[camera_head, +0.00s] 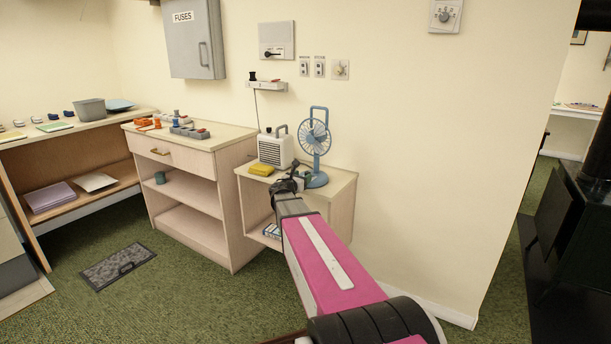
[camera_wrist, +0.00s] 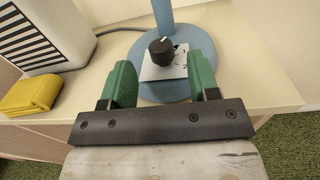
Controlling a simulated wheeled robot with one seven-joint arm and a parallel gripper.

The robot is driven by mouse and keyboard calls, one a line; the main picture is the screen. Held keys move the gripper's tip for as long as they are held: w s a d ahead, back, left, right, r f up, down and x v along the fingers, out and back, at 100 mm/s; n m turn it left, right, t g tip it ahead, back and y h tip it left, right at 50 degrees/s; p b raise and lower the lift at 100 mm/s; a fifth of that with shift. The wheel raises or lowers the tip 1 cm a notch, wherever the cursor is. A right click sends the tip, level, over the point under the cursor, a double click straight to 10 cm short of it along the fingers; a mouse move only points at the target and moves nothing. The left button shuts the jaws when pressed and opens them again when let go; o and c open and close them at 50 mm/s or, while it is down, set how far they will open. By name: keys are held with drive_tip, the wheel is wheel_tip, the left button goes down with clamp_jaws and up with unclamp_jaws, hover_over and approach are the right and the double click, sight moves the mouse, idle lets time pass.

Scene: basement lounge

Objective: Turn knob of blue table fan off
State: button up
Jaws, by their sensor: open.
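The blue table fan (camera_head: 315,139) stands upright on a small wooden side table (camera_head: 340,184) against the wall. In the wrist view its blue base (camera_wrist: 187,84) carries a black knob (camera_wrist: 161,51) with a white pointer mark, on a pale plate with the marks 1 and 2 to its right. The pointer is at the knob's upper part. My gripper (camera_wrist: 162,75) is open, with its green fingers on either side of the knob plate and nothing held. The knob lies just beyond and between the fingertips; I see no contact. In the head view my gripper hides part of the fan's base.
A white heater (camera_head: 275,148) stands left of the fan, with a yellow cloth-like item (camera_head: 261,170) in front of it. A wooden cabinet (camera_head: 190,151) stands further left. The wall is close behind the fan. Green carpet lies open in front.

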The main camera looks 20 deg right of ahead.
sight(307, 173)
drive_tip(key=shift+x, duration=2.15)
drive_tip(key=c, duration=0.9)
drive_tip(key=shift+s, duration=0.1)
drive_tip(key=shift+s+d+n+t+y, duration=0.1)
drive_tip(key=shift+d+n+t+y, duration=0.05)
drive_tip(key=shift+n+t+y, duration=1.85)
drive_tip(key=shift+n+y, duration=0.2)
drive_tip(key=shift+y, duration=0.7)
